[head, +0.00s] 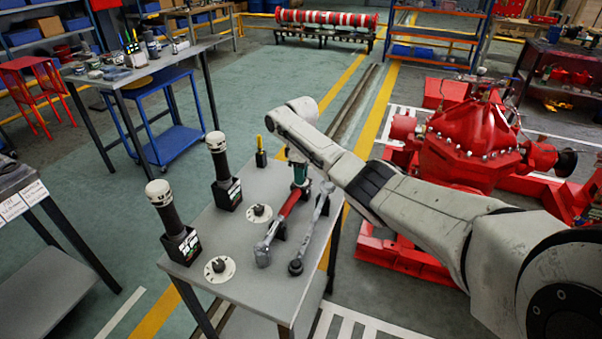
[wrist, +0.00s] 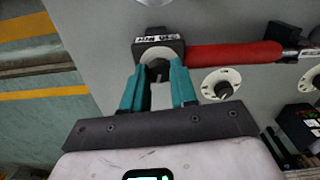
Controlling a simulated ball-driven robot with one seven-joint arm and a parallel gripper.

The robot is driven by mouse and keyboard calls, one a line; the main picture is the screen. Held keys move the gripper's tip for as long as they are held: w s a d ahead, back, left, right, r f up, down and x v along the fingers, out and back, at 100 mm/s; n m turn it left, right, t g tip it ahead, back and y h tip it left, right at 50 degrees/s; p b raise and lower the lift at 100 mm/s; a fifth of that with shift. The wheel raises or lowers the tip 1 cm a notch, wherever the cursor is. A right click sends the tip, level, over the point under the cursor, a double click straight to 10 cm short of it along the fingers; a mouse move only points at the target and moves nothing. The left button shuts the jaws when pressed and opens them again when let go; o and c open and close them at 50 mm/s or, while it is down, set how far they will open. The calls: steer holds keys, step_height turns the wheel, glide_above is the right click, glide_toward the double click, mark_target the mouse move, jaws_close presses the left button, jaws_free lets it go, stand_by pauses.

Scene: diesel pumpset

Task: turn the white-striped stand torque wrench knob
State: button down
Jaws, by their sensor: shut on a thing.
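My gripper (wrist: 159,82) has two teal fingers, shut on a small dark knob (wrist: 156,65) in the wrist view. The knob sits in front of a pale disc on a dark block (wrist: 172,42) with a white label. The fingers hide part of the knob and disc. A red-handled torque wrench (wrist: 235,55) extends right from the block. In the head view my gripper (head: 299,187) reaches down at the far part of the grey table, by the red-handled wrench (head: 291,203); the gripped knob is hidden there. I cannot make out a white stripe on the stand.
The table (head: 240,290) also bears two white dials (head: 259,213) (head: 219,269), a grey wrench (head: 313,222), two dark upright tools (head: 172,222) (head: 223,170) and a small yellow-topped item (head: 261,150). A red pump (head: 470,145) stands right of it.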

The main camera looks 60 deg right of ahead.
steer(key=c, duration=0.9)
jaws_free()
step_height(320, 180, up, 11)
steer(key=shift+f, duration=0.1)
